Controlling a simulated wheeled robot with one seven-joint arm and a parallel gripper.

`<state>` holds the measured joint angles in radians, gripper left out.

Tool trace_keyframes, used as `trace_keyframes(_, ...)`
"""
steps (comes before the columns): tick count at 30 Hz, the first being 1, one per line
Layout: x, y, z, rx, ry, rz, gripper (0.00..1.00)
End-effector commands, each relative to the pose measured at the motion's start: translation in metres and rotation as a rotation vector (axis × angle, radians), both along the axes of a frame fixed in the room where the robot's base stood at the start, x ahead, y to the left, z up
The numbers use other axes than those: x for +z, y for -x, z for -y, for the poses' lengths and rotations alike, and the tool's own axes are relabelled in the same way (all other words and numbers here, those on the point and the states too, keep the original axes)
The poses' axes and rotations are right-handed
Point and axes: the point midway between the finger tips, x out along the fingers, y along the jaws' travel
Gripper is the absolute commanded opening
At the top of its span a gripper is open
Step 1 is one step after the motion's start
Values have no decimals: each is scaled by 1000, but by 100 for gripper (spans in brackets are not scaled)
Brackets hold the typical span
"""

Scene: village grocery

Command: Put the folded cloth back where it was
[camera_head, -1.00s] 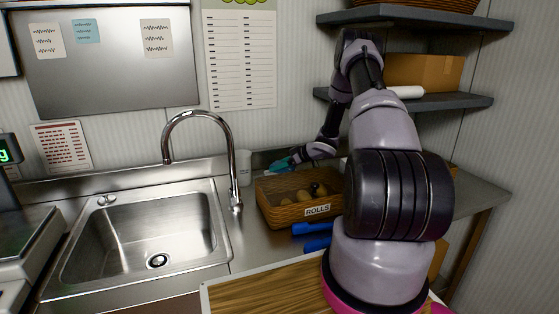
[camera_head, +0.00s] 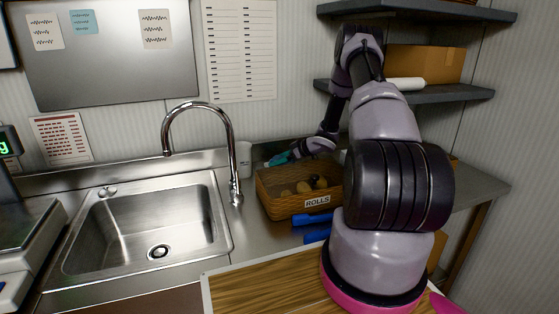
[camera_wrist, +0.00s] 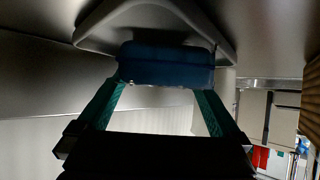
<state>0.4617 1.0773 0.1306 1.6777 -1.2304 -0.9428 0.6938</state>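My gripper (camera_head: 274,161) reaches over the back left of the rolls basket, low above the counter, pointing left. In the wrist view, its two teal fingers (camera_wrist: 160,90) stand apart with a dark blue block-like piece, seemingly the folded cloth (camera_wrist: 166,62), across their tips. The fingers seem shut on its two sides; the exact contact is too dark to see. In the head view the cloth is too small to tell from the teal fingertips.
The rolls basket (camera_head: 284,207) stands on the counter below my arm, blue bars (camera_head: 312,220) in front of it. A white canister (camera_head: 244,158) stands left of the gripper, beside the faucet (camera_head: 233,165). The sink (camera_head: 145,225) is empty. Shelves (camera_head: 440,95) hang above right.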

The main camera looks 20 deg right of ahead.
Motion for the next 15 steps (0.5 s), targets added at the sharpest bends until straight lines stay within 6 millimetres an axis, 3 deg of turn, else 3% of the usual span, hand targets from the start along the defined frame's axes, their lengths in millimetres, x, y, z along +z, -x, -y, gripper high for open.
trace_keyframes(7,12,0,0,0,0,2,100)
trace_keyframes(15,64,-1,1,0,2,4,100)
